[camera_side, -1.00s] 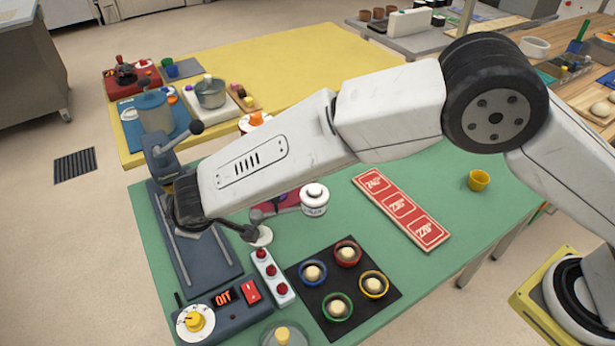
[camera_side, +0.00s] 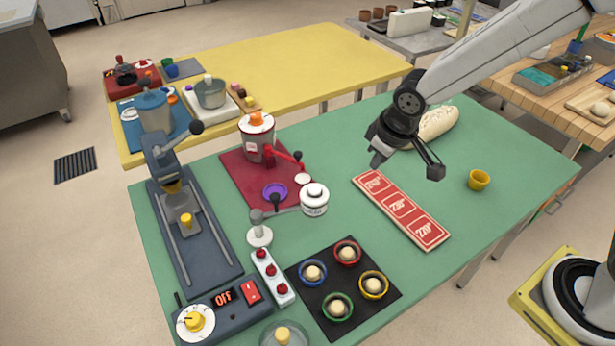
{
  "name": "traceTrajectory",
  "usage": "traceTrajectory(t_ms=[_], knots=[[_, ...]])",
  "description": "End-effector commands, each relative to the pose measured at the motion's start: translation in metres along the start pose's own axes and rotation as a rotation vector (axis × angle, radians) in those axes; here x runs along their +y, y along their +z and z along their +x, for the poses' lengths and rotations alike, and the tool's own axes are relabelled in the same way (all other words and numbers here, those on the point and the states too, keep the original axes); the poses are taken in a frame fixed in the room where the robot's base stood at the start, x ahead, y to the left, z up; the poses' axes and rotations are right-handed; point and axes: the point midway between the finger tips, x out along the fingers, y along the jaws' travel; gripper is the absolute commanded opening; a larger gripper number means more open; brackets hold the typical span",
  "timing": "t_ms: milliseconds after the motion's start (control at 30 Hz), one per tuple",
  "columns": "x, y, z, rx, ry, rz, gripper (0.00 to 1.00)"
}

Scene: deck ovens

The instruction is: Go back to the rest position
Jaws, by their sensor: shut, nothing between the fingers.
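My gripper (camera_side: 406,166) is shut and empty. It hangs in the air over the green table (camera_side: 335,240), above and behind the red temperature sign (camera_side: 402,208) with its printed panels. A pale loaf-like piece (camera_side: 438,122) lies behind it, partly hidden by the gripper. My arm reaches in from the upper right.
A white and red dispenser (camera_side: 257,137), a white jar (camera_side: 314,199) and a black mat with several colored cups (camera_side: 340,255) stand mid-table. A yellow cup (camera_side: 479,180) stands at right.

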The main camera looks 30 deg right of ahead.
Motion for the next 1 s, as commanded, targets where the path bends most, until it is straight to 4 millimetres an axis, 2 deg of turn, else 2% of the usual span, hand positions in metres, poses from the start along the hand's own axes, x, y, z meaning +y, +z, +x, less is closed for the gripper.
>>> traceTrajectory(t_ms=[33, 200, 400, 600, 1000], knots=[[0.011, 0.017, -0.005, -0.009, -0.001, 0.043, 0.0], [0.034, 0.07, -0.017, -0.036, -0.011, 0.17, 0.0], [0.045, 0.113, -0.024, -0.054, -0.018, 0.271, 0.0], [0.046, 0.126, -0.026, -0.059, -0.02, 0.302, 0.0], [0.046, 0.126, -0.026, -0.059, -0.021, 0.3, 0.0]])
